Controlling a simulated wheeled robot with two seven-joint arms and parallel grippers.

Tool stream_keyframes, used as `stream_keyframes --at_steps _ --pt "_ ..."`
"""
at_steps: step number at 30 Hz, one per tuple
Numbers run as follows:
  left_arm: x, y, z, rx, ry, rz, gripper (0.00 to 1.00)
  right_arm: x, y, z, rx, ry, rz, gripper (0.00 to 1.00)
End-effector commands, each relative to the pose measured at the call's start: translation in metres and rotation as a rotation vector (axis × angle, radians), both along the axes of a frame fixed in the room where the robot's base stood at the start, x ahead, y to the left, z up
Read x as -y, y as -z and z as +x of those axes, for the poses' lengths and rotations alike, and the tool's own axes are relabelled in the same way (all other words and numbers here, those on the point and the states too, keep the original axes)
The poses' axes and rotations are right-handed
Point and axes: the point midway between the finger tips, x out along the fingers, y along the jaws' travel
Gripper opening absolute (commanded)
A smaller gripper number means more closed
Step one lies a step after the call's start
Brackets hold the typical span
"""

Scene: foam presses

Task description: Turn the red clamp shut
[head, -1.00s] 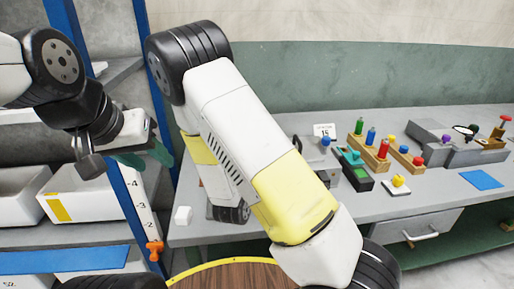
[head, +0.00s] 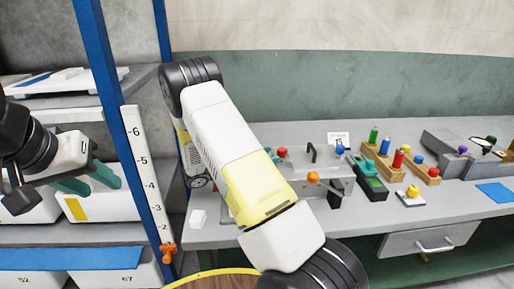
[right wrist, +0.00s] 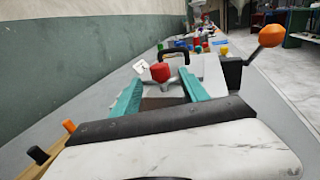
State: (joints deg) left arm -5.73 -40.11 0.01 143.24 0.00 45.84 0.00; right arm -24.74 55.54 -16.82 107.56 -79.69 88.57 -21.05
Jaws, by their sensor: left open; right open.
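The red clamp knob (right wrist: 160,72) appears between the tips of my right gripper's teal fingers (right wrist: 158,92) in the right wrist view. It is on a grey metal press (right wrist: 212,75); whether the fingers touch it I cannot tell. The red knob (head: 282,153) also shows in the head view, just right of my right arm. My left gripper (head: 90,180) is open and empty at the left, in front of the shelf bins.
An orange ball lever (right wrist: 271,35) sticks up at the press's right side; it also shows in the head view (head: 313,178). A black handle (head: 312,153) stands behind. Wooden peg blocks (head: 383,160) and a blue mat (head: 495,193) lie farther right on the bench.

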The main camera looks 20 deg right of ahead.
Motion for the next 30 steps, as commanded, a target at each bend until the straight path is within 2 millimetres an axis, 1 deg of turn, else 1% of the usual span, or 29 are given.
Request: stream_keyframes --at_steps 1,3,9,13,21,22,23,24,26,27,30 --pt "0.000 0.000 0.000 0.000 0.000 0.000 0.44 0.010 0.000 0.000 0.000 0.004 0.000 0.52" --pt "0.000 0.000 0.000 0.000 0.000 0.000 0.44 0.022 0.000 0.001 0.001 0.003 0.000 0.52" --pt "0.000 0.000 0.000 0.000 0.000 0.000 0.44 0.049 0.000 0.005 0.001 -0.001 0.000 0.52" --pt "0.000 0.000 0.000 0.000 0.000 0.000 0.44 0.058 0.000 0.005 0.001 -0.001 -0.001 0.52" --pt "0.000 0.000 0.000 0.000 0.000 0.000 0.44 0.060 0.000 0.006 0.001 -0.004 -0.001 0.52" --pt "0.000 0.000 0.000 0.000 0.000 0.000 0.44 0.060 0.000 0.006 0.001 -0.004 -0.001 0.50" --pt "0.000 0.000 0.000 0.000 0.000 0.000 0.44 0.060 0.000 0.006 0.001 -0.004 -0.001 0.44" --pt "0.000 0.000 0.000 0.000 0.000 0.000 0.44 0.060 0.000 0.006 0.001 -0.004 -0.001 0.36" --pt "0.000 0.000 0.000 0.000 0.000 0.000 0.44 0.060 0.000 0.006 0.001 -0.004 -0.001 0.25" --pt "0.000 0.000 0.000 0.000 0.000 0.000 0.44 0.060 0.000 0.006 0.001 -0.004 -0.001 0.17" --pt "0.000 0.000 0.000 0.000 0.000 0.000 0.44 0.060 0.000 0.006 0.001 -0.004 -0.001 0.00"
